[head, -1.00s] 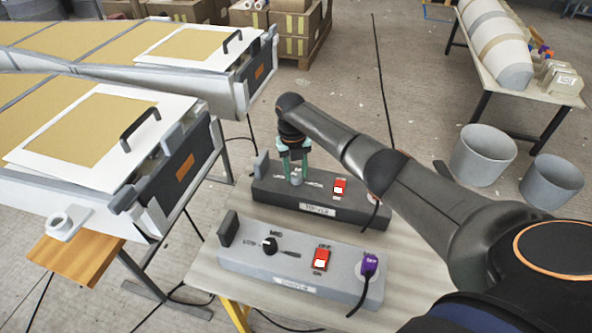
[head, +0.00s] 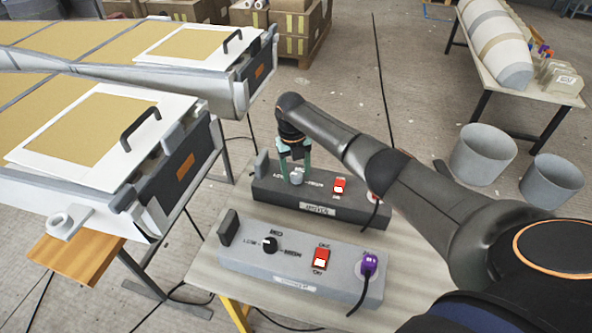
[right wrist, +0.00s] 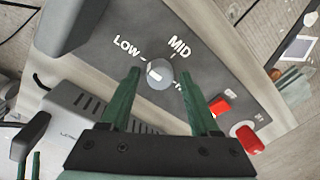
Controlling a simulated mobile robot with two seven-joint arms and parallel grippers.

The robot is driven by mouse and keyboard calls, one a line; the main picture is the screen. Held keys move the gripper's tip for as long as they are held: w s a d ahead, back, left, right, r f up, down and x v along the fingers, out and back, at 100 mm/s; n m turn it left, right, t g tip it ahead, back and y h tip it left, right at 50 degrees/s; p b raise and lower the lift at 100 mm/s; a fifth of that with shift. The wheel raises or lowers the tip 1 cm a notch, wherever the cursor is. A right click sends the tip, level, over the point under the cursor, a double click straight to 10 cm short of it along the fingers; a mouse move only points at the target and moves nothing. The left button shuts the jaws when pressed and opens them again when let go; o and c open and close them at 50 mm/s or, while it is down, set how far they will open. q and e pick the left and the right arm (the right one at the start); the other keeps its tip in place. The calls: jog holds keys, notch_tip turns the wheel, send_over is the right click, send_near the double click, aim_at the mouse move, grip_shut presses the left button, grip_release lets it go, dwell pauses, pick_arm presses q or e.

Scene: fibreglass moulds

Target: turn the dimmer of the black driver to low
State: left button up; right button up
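The black driver (head: 330,208) lies at the back of the small table, with LOW, MID and a partly hidden third mark around its grey dimmer knob (head: 297,178). In the right wrist view the knob (right wrist: 160,73) has a white pointer mark on its left part, toward the LOW side. My right gripper (head: 295,163) is just above the knob. Its two green fingers (right wrist: 160,92) are apart in the right wrist view, with the knob just beyond the gap and nothing held. My left gripper is not in view.
A grey driver (head: 330,278) with a black knob (head: 270,245), a red switch (head: 320,259) and a purple plug (head: 369,264) lies in front. The black driver has a red switch (head: 339,186). Large moulds (head: 90,130) stand left; buckets (head: 483,153) stand on the floor at right.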

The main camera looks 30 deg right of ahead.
aim_at(293, 175)
jog(key=shift+o, duration=0.5)
jog(key=shift+r, duration=0.35)
notch_tip(293, 175, up, 12)
jog(key=shift+a+p, duration=0.35)
jog(key=shift+w+f, duration=0.1)
jog(key=shift+f, duration=0.05)
